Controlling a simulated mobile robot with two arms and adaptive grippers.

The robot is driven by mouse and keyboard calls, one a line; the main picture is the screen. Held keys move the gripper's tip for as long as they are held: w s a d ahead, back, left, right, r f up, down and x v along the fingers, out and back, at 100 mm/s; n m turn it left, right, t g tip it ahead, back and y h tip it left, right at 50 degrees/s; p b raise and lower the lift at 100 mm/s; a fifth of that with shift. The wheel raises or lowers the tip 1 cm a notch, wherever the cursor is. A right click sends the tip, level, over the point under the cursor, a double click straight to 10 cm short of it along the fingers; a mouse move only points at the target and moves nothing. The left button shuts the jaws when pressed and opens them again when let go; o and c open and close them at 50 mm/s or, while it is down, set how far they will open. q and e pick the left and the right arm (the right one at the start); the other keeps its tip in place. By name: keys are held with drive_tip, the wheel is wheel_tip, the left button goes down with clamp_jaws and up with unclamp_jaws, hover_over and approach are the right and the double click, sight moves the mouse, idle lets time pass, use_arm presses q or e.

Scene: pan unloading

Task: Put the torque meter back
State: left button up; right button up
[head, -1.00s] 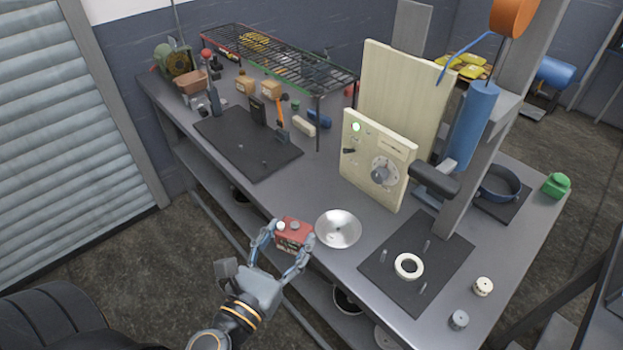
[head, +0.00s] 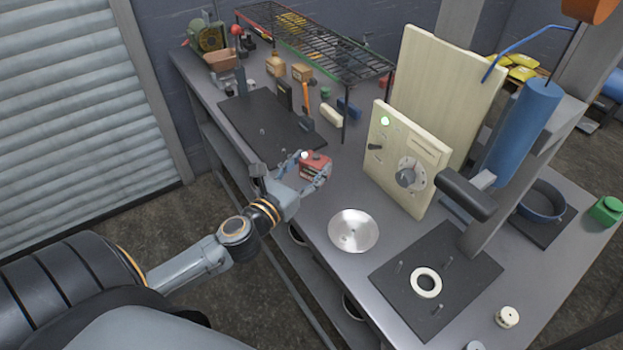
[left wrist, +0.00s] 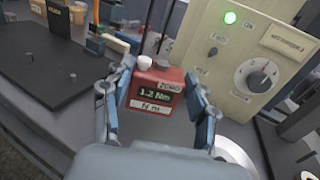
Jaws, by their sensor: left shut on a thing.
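The torque meter (head: 314,166) is a small red box with a white knob on top. In the left wrist view the torque meter (left wrist: 158,90) shows a display reading "1.2 Nm". My left gripper (head: 307,172) is shut on it, one finger on each side, over the bench near its front edge. In the left wrist view the fingers of my left gripper (left wrist: 160,103) flank the box. I cannot tell whether the meter touches the bench. My right gripper is not in view.
A black mat (head: 262,128) with pegs lies behind and left of the gripper. A silver dish (head: 353,231) lies to the right. A cream control panel (head: 404,165) stands behind it. Another black mat (head: 400,291) bears a white ring. A wire rack (head: 320,50) stands at the back.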

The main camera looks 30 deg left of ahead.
sight(311, 178)
use_arm(q)
drive_tip(key=shift+w+a+f, duration=0.15)
drive_tip(key=shift+w+f, duration=0.35)
drive_tip(key=shift+f, duration=0.1)
drive_tip(key=shift+w+a+f, duration=0.1)
drive_tip(key=shift+w+f, duration=0.3)
drive_tip(key=shift+f, duration=0.1)
wheel_tip(311, 178, down, 3)
drive_tip(key=shift+w+a+r+b, duration=0.1)
drive_tip(key=shift+w+r+b, duration=0.1)
drive_tip(key=shift+b, duration=0.5)
drive_tip(key=shift+s+f, duration=0.1)
drive_tip(key=shift+f, duration=0.2)
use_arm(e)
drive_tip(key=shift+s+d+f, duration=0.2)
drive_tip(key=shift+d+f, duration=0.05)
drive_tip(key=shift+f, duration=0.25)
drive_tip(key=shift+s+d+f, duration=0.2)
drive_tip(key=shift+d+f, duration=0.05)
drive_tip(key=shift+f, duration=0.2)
use_arm(q)
drive_tip(key=shift+f, duration=0.1)
drive_tip(key=o, duration=1.4)
drive_tip(key=shift+f, duration=0.1)
drive_tip(key=shift+c, duration=0.2)
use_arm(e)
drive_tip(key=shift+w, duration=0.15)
use_arm(q)
drive_tip(key=shift+s, duration=0.1)
